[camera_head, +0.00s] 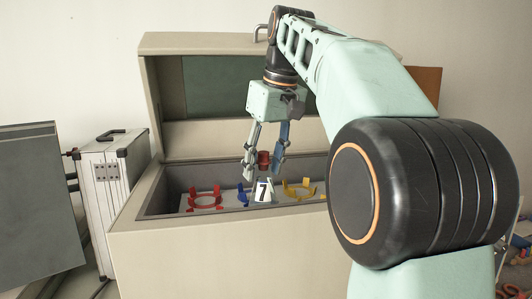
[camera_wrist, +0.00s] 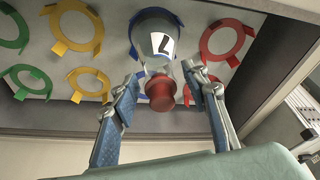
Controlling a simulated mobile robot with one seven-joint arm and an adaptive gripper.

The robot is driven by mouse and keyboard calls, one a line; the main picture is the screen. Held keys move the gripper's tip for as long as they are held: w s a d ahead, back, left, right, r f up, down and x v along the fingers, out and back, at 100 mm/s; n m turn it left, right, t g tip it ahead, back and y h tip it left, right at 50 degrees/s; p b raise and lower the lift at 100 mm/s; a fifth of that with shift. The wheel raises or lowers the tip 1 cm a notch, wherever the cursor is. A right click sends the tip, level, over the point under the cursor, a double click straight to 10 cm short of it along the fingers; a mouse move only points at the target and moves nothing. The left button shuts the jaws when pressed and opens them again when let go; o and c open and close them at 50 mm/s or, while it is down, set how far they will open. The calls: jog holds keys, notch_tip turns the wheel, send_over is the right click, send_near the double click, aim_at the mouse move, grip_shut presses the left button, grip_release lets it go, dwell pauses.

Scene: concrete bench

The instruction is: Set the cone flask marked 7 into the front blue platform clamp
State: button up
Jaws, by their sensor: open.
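The cone flask (camera_wrist: 157,42) has a pale body, a black 7 on a white label and a red stopper (camera_wrist: 160,90). It stands in the box and also shows in the head view (camera_head: 262,192). In the wrist view its body lies within the ring of the front blue platform clamp (camera_wrist: 134,22); whether it is fully seated cannot be told. My gripper (camera_head: 263,172) is open, with a finger on either side of the stopper and visible gaps in the wrist view (camera_wrist: 160,92). The rear blue clamp is mostly hidden behind the flask and fingers.
Red (camera_wrist: 229,38), yellow (camera_wrist: 75,25) and green (camera_wrist: 14,28) ring clamps stand in two rows on the platform. The beige box (camera_head: 215,250) has raised walls around them and an open lid (camera_head: 160,95) behind. A silver case (camera_head: 112,190) stands to the left.

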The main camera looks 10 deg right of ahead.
jog(key=p+v, duration=0.3)
jog(key=v, duration=0.9)
jog(key=shift+r, duration=0.15)
jog(key=shift+d, duration=0.1)
